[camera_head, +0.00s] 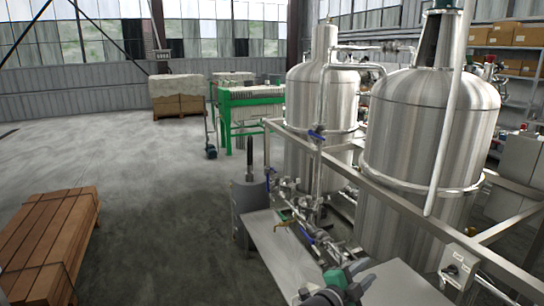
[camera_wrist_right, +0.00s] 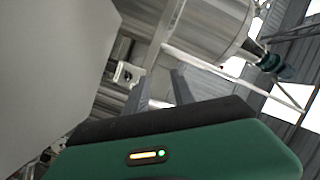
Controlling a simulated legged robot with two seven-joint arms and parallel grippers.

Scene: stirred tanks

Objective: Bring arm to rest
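My right gripper (camera_head: 364,273) shows at the bottom of the head view, green and dark grey, close to the light grey panels below the tanks. In the right wrist view its two grey fingers (camera_wrist_right: 160,84) stand apart with a gap, and nothing is between them. The green gripper body with a small lit indicator fills the bottom of that view. My left gripper is in neither view.
Two steel tanks (camera_head: 430,125) and (camera_head: 318,105) stand on the right behind a metal frame (camera_head: 395,205). Pipes and valves (camera_head: 310,235) lie left of the gripper. Wooden planks (camera_head: 50,235) lie at left. The middle floor (camera_head: 140,170) is clear.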

